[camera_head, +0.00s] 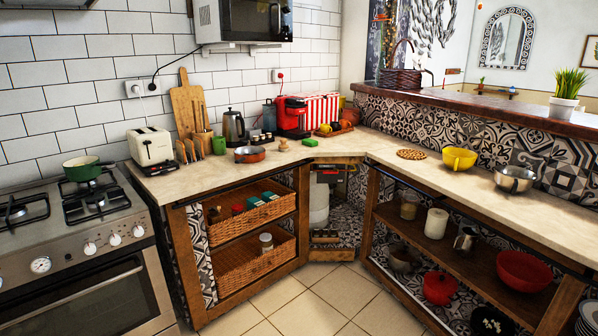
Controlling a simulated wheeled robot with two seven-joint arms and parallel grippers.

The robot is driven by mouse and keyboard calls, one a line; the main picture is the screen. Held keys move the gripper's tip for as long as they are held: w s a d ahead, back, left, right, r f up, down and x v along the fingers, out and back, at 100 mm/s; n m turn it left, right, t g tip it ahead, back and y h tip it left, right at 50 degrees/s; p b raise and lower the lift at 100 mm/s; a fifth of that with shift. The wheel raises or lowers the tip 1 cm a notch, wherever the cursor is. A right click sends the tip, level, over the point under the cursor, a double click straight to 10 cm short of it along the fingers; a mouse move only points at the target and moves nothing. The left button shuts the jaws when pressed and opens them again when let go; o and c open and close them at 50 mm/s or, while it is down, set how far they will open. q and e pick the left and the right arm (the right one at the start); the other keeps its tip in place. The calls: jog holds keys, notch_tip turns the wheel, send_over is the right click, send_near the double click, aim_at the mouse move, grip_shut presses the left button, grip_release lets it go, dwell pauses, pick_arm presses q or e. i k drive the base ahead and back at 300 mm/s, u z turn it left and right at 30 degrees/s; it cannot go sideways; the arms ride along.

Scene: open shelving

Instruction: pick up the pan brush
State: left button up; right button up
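A small tan, wooden-looking thing (284,145) stands on the counter in front of the red coffee machine. It may be the pan brush, but it is too small to tell for sure. A small green block (309,142), like a sponge, lies just to its right. Neither of my grippers is in view, and nothing touches these things.
An orange-red pan (249,154) sits to the left on the counter. The red coffee machine (292,117) and a fruit tray (333,131) stand behind. A round trivet (411,154) and yellow bowl (459,159) are right. The counter's front edge is mostly clear.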

aim_at(283, 148)
jog(key=z, duration=0.6)
jog(key=i, duration=3.55)
jog(key=u, duration=1.8)
jog(key=i, duration=0.65)
jog(key=u, duration=0.55)
